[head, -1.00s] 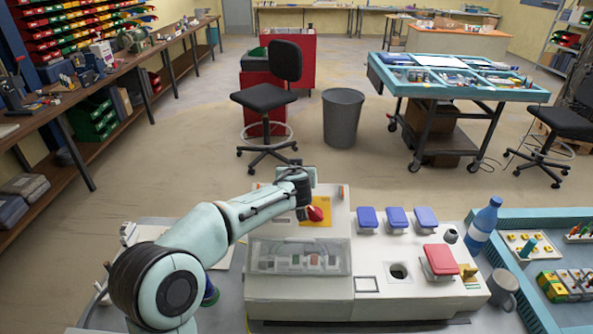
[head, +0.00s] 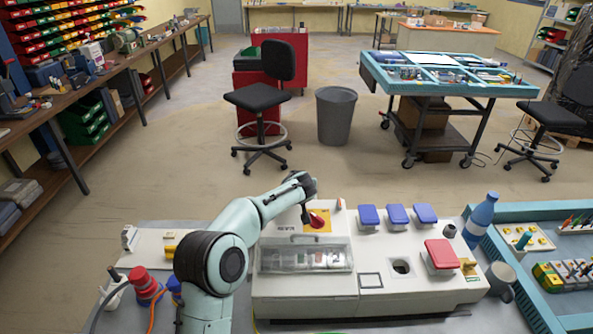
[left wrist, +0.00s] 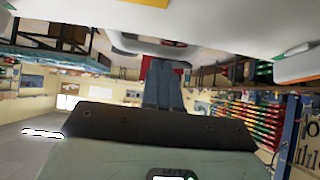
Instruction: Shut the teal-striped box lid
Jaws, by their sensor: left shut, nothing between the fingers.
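I cannot make out a teal stripe on any lid. Three blue lids (head: 397,214) stand in a row at the back of the pale console (head: 300,296). A clear cover (head: 304,259) lies over a row of small parts at the console's left. My left gripper (head: 307,217) points down by the red knob on the yellow plate, left of the blue lids. Its fingers are together and empty in the left wrist view (left wrist: 163,84). My right gripper is not in view.
The red knob (head: 318,221) stands close to my left gripper. A blue bottle (head: 481,219), a grey mug (head: 499,281) and a teal tray (head: 541,303) are at the right. Red plugs (head: 144,283) and cables are at the lower left.

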